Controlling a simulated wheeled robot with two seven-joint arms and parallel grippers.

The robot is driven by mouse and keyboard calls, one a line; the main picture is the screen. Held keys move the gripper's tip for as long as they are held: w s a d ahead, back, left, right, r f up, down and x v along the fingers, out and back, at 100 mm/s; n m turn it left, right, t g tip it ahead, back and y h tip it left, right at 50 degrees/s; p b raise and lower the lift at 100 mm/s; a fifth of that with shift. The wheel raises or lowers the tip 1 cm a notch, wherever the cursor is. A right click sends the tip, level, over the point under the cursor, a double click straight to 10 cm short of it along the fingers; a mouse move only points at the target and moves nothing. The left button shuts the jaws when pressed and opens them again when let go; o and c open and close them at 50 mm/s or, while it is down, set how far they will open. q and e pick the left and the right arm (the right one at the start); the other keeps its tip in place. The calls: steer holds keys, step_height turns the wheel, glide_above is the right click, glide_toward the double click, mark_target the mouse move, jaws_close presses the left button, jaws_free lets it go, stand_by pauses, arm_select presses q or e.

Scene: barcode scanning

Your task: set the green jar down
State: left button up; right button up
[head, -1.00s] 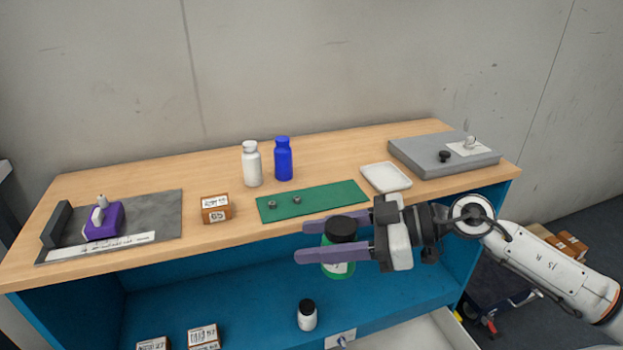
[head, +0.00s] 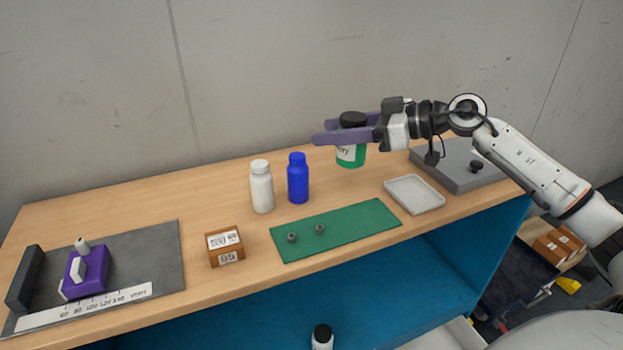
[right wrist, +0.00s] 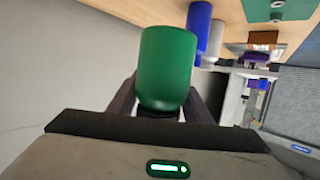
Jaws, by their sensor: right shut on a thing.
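The green jar (head: 351,155) has a black lid and a white label. My right gripper (head: 335,134) is shut on it near the lid and holds it upright above the back part of the wooden table (head: 215,183). In the head view it shows behind and to the right of the blue bottle. In the right wrist view the green jar (right wrist: 167,65) sits between the purple fingers (right wrist: 160,103). My left gripper is not in view.
A white bottle (head: 261,188) and a blue bottle (head: 298,179) stand left of the jar. A green mat (head: 345,231) with two small nuts, a white tray (head: 414,194), a brown box (head: 225,247) and a grey plate (head: 455,173) are on the table.

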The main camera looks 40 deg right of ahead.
steer(key=shift+s+f+b, duration=0.15)
steer(key=shift+f+b, duration=0.15)
steer(key=shift+f, duration=1.7)
steer(key=shift+s+f+b, duration=0.1)
steer(key=shift+f+b, duration=0.15)
steer(key=shift+f, duration=1.7)
steer(key=o, duration=1.2)
steer(key=shift+f, duration=0.1)
